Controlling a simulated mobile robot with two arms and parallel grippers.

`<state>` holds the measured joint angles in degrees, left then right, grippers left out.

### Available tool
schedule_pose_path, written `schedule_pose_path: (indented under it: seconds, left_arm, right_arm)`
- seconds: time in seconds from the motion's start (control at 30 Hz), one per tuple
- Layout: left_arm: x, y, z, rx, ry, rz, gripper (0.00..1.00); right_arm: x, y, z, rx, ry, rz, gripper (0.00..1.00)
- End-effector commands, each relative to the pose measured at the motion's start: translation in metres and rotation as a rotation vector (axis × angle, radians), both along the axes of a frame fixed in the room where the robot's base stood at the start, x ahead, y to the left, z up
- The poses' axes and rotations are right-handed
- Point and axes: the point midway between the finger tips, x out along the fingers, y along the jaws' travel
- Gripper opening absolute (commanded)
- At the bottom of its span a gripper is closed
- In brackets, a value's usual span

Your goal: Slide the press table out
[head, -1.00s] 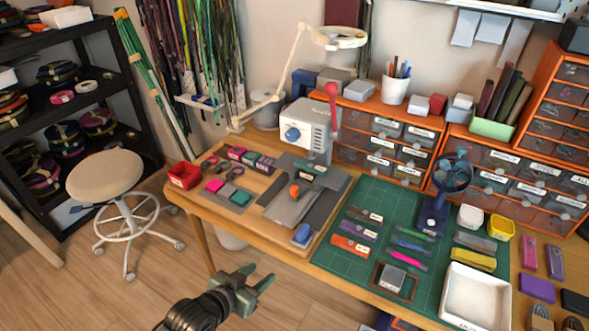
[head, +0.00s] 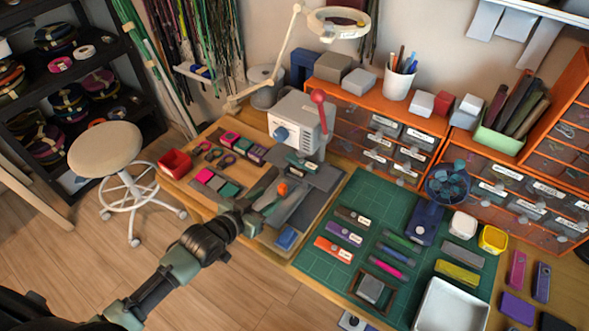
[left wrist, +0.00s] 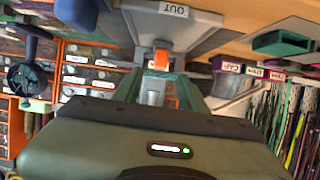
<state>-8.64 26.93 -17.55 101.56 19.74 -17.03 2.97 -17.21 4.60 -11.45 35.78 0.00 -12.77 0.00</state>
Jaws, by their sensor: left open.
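The press (head: 298,122) is a white machine with a red-knobbed lever, standing at the back of the wooden table. Its press table is a grey sliding plate (head: 290,213) with an orange knob (head: 282,188), in front of the press. In the left wrist view the orange knob (left wrist: 161,58) shows between the finger tips, beside a grey plate labelled OUT (left wrist: 172,28). My left gripper (head: 270,193) is open at the knob, its fingers partly covering the plate. I cannot tell whether the fingers touch the knob. My right gripper is out of view.
A red bin (head: 175,163) and coloured pieces lie left of the press. A blue block (head: 286,238) sits near the plate's front corner. The green cutting mat (head: 320,262) with labelled tools lies to the right. A stool (head: 105,150) stands on the floor at left.

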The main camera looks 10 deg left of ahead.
Motion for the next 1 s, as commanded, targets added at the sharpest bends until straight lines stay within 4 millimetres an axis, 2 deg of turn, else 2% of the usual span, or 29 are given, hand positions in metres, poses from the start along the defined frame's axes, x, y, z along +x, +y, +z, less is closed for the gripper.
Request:
schedule_pose_path:
  seconds: [0.23, 0.7, 1.0]
  left_arm:
    - [0.010, -0.003, -0.004, -0.002, 0.000, 0.002, 0.42]
    - [0.060, -0.022, -0.026, -0.002, 0.000, 0.001, 0.42]
    - [0.068, -0.025, -0.030, 0.000, 0.000, 0.000, 0.42]
  right_arm:
    - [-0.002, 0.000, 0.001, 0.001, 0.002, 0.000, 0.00]
    - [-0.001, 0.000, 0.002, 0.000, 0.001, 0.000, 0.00]
    - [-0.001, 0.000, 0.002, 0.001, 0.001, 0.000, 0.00]
